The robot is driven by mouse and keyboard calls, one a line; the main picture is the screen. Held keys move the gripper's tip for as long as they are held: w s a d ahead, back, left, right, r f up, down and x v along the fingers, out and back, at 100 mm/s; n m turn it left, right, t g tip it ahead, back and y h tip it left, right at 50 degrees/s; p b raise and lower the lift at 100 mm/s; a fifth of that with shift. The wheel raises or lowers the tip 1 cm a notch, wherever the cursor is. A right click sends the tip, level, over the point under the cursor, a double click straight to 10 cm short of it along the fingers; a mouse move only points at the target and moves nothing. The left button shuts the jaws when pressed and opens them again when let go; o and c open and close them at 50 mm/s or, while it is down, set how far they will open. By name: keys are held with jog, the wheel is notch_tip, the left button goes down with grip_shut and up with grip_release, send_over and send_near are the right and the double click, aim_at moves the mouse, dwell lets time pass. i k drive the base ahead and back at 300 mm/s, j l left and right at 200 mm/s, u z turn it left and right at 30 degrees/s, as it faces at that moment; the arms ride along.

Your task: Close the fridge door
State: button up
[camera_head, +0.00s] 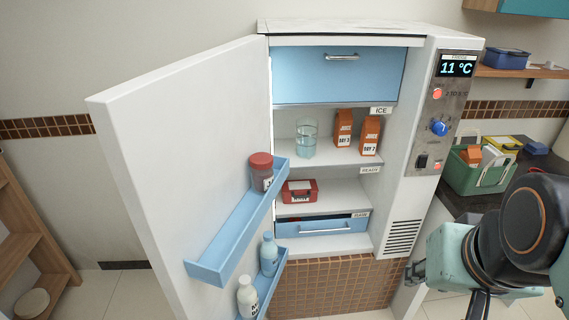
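The white fridge (405,130) stands in the middle of the head view. Its door (185,170) is wide open, swung out to the left toward me. Blue door racks (235,235) hold a red-lidded jar (261,172) and two bottles, one blue (269,255) and one white (247,297). My gripper (412,273) is at the lower right, in front of the fridge's right side and well apart from the door. Its fingers are small and partly hidden, so I cannot tell whether they are open.
Inside are a blue ice drawer (335,75), a glass beaker (306,138), orange juice cartons (344,128) and a red box (299,191). A green crate (480,178) stands on the dark counter at right. A wooden shelf (30,245) is at far left, near the door.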

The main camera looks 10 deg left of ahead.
aim_at(178, 140)
jog(key=k+j, duration=0.2)
jog(key=j, duration=0.15)
jog(key=k+j+z, duration=0.1)
jog(key=j, duration=0.25)
jog(key=k+j, duration=0.15)
jog(key=j, duration=0.25)
jog(key=k+j+z, duration=0.15)
jog(key=j, duration=0.25)
jog(key=j+z, duration=0.1)
jog(key=j, duration=1.25)
jog(key=k+j, duration=0.1)
jog(key=k, duration=0.2)
jog(key=k+j+u, duration=0.1)
jog(key=k, duration=0.2)
jog(key=i+l+z, duration=0.1)
jog(key=i+l, duration=0.15)
jog(key=i+l+z, duration=0.15)
jog(key=i, duration=0.25)
